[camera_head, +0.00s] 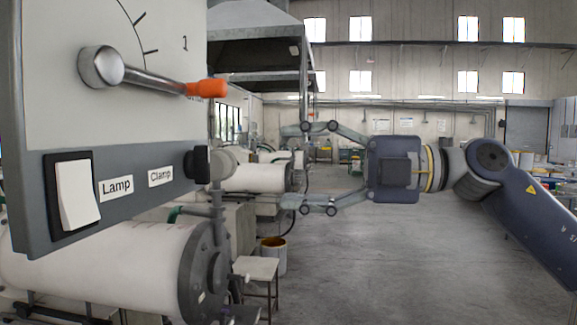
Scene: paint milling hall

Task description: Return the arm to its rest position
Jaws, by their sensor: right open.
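My right gripper (290,165) is open and empty, with its two fingers pointing left and spread wide apart. It is held in the air to the right of a grey control panel (120,120). The panel carries a metal lever with an orange tip (206,88), pointing right, a white rocker switch (76,194) labelled Lamp, and a dark knob (197,165) labelled Clamp. The fingertips look clear of the lever and the knob. My right arm (525,215) comes in from the right edge. My left gripper is not in view.
A large white milling drum (110,262) lies below the panel, with another white drum (255,177) behind it. A stool (256,269) and a bucket (273,254) stand at the lower middle. The grey floor (390,270) below my right arm is clear.

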